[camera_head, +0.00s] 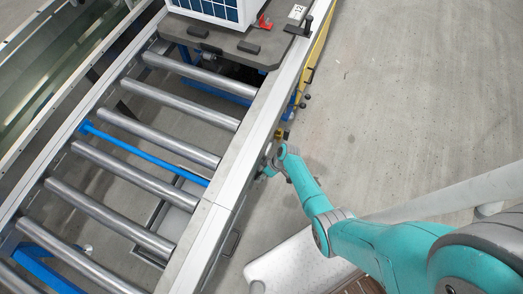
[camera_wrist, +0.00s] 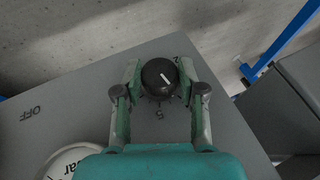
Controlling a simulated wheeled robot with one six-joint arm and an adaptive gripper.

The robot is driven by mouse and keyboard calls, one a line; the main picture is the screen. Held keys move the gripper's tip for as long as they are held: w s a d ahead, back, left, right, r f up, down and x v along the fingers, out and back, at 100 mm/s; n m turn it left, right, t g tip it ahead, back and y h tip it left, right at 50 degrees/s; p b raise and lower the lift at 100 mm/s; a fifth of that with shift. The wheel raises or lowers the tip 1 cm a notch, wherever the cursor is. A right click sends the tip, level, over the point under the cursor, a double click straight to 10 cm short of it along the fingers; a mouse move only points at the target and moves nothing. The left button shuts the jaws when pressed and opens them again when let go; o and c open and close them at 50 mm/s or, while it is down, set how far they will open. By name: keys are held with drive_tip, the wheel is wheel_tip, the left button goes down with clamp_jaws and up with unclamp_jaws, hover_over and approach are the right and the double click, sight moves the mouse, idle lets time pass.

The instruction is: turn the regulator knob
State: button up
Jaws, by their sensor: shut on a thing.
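The line slants from upper left to lower right. My gripper (camera_wrist: 159,80) has one finger on each side of the knob and is shut on it. In the head view my gripper (camera_head: 272,164) is at the side of the conveyor frame, small and partly hidden by my arm. The knob cannot be made out there.
A gauge (camera_wrist: 72,160) marked "bar" and an "OFF" label (camera_wrist: 31,113) lie left on the panel. A roller conveyor (camera_head: 150,137) fills the left of the head view, with a white and blue unit (camera_head: 215,10) on a dark plate. Grey floor (camera_head: 420,90) is clear at right.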

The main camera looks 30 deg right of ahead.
idle(0.3)
drive_tip(key=o, duration=1.1)
drive_tip(key=shift+o, duration=0.2)
drive_tip(key=shift+d, duration=0.1)
drive_tip(key=v, duration=1.2)
